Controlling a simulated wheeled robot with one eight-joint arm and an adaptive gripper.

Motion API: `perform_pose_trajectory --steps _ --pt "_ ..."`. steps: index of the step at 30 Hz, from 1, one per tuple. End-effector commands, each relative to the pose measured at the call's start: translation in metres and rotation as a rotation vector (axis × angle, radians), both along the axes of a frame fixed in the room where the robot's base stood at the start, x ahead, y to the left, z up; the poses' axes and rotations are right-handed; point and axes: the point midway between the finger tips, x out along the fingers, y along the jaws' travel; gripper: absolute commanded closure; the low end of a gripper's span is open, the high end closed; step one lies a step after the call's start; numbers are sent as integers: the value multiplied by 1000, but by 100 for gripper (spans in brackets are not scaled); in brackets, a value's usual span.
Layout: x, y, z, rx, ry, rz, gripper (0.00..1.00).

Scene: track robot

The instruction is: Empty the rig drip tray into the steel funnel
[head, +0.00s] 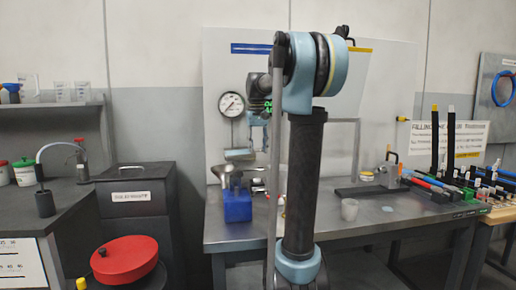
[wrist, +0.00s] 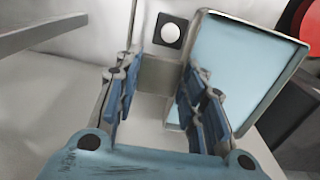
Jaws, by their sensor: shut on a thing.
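In the wrist view my gripper (wrist: 160,92) has its blue fingers closed on either side of a grey tab. The tab seems to join a shallow square tray (wrist: 243,68) with a grey rim and a pale blue inside; I cannot tell whether that is liquid. In the head view my gripper (head: 258,119) is small, left of my upright arm. A steel shape (head: 226,170), perhaps the funnel, is below the tray, above a blue container (head: 237,206). My arm hides part of the bench.
A pressure gauge (head: 232,105) is on the back panel. The steel bench (head: 370,220) holds a small clear cup (head: 349,210) and clutter at right. A red round lid (head: 125,259) and a dark bin (head: 139,212) stand at left.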

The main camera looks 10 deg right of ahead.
Motion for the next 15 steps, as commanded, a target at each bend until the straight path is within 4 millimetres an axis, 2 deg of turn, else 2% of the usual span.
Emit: perform_pose_trajectory --steps 15 --pt "0 10 24 -223 -2 4 98"
